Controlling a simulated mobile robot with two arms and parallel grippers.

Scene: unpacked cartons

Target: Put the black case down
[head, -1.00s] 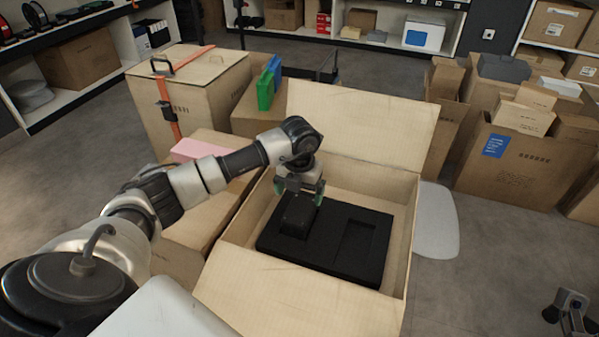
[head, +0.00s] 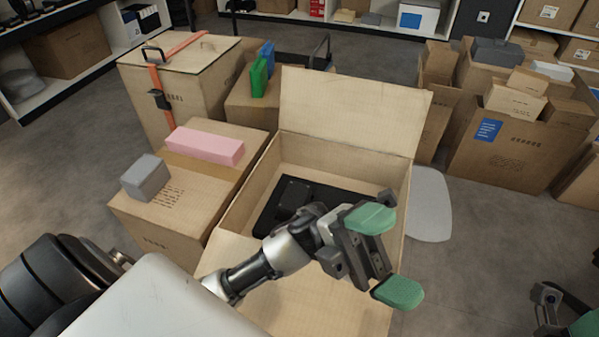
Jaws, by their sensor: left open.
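The black case (head: 294,194) sits in the black foam insert (head: 268,222) inside the open carton (head: 254,197). My arm partly covers the insert, including its right half. My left gripper (head: 384,255) is open and empty, with its two green fingertips spread wide. It is above the front right of the carton, apart from the case. My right gripper (head: 570,313) shows only in part at the bottom right corner, with a green fingertip at the edge; nothing shows in it.
A carton to the left bears a pink block (head: 205,146) and a grey block (head: 146,177). The carton's raised flap (head: 350,112) stands behind. A strapped box (head: 180,90) is at the back left. Filled cartons (head: 520,145) stand at the right. Floor is clear at the lower right.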

